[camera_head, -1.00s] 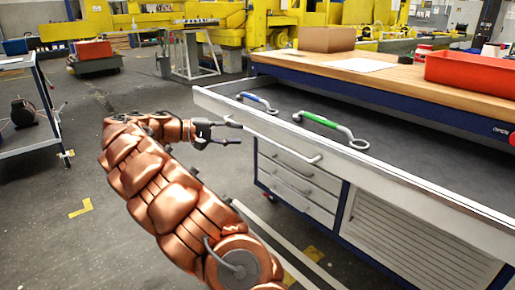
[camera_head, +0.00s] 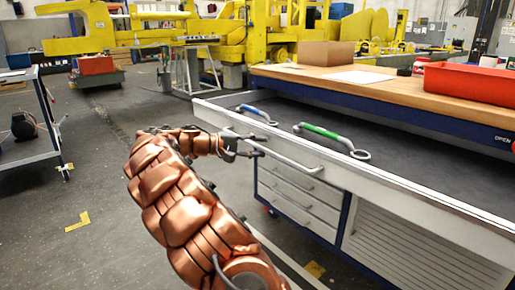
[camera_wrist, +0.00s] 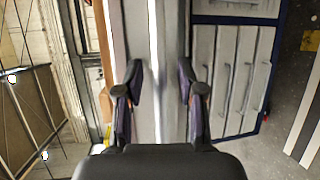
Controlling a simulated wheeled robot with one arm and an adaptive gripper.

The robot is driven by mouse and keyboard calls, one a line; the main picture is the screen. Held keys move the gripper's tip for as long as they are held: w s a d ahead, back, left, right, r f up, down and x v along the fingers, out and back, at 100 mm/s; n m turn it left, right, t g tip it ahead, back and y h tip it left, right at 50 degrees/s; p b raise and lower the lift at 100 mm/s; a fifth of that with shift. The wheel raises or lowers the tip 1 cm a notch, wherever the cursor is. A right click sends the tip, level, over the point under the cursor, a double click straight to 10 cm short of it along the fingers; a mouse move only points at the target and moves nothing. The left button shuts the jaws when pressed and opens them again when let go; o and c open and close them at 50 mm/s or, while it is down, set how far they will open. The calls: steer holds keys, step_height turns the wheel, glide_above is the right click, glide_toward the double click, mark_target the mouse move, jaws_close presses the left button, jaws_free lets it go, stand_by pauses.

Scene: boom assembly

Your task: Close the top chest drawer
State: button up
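The top chest drawer (camera_head: 400,184) is a wide white drawer under the workbench, pulled far open. A long bar handle (camera_head: 290,161) runs along its front. In the head view my gripper (camera_head: 247,146) is at the left end of this handle, close to the drawer front; contact cannot be told. In the wrist view my gripper (camera_wrist: 161,85) has its two dark fingers spread apart, with the pale drawer front (camera_wrist: 152,45) beyond and between them. A blue-handled wrench (camera_head: 257,114) and a green-handled wrench (camera_head: 331,140) lie inside the drawer.
Smaller drawers (camera_head: 300,195) sit below, shut. The wooden worktop (camera_head: 375,89) carries a red bin (camera_head: 470,88) and a cardboard box (camera_head: 327,54). A cart (camera_head: 42,125) stands at the left. The floor between is open.

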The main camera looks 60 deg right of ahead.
steer(key=shift+c, duration=0.3)
jaws_close()
stand_by(0.3)
